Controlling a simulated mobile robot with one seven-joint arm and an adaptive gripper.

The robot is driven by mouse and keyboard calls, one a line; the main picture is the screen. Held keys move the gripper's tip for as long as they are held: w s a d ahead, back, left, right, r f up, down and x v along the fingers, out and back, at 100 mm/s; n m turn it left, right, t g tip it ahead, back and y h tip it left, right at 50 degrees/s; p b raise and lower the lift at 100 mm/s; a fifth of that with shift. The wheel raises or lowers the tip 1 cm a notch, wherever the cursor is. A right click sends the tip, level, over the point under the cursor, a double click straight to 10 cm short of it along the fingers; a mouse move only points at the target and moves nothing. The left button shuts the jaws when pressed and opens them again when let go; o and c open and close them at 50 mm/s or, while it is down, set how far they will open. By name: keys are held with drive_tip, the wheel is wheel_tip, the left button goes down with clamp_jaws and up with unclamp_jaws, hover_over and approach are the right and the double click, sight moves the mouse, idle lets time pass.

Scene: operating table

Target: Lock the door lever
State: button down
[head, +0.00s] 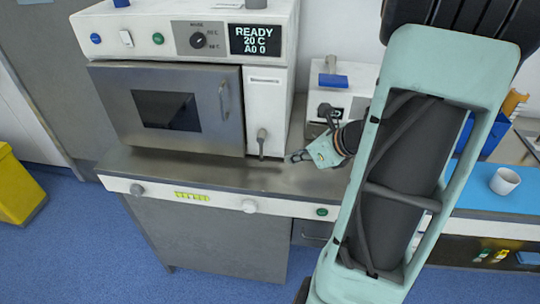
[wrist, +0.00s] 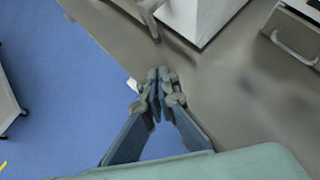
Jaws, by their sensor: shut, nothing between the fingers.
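The door lever (head: 262,140) is a grey lever on the white panel to the right of the steel-fronted door (head: 165,112). It hangs downward, close above the steel worktop. My gripper (head: 296,157) is just to the right of the lever, apart from it and low over the worktop. In the wrist view my gripper (wrist: 158,75) has its fingertips together with nothing between them.
The door has a vertical handle (head: 223,100). A display (head: 255,39) above reads READY, 20 C. A smaller white unit (head: 340,88) stands right of the lever, behind my arm. A white cup (head: 505,181) stands on a blue surface at right. The worktop (head: 200,168) before the door is clear.

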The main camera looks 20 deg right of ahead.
sight(263, 157)
drive_tip(key=x, duration=0.7)
drive_tip(key=shift+a+f+b, duration=0.1)
drive_tip(key=shift+b, duration=0.25)
drive_tip(key=shift+w+a+r+p, duration=0.1)
drive_tip(key=shift+w+a+p, duration=0.15)
drive_tip(key=shift+w, duration=0.35)
drive_tip(key=shift+w+a+r+p, duration=0.1)
drive_tip(key=shift+w+a+p, duration=0.1)
drive_tip(key=shift+w, duration=0.45)
drive_tip(key=shift+w+a, duration=0.2)
drive_tip(key=shift+w, duration=0.3)
drive_tip(key=shift+d+f, duration=0.1)
drive_tip(key=shift+f, duration=0.05)
drive_tip(key=shift+a, duration=0.2)
drive_tip(key=shift+y, duration=0.3)
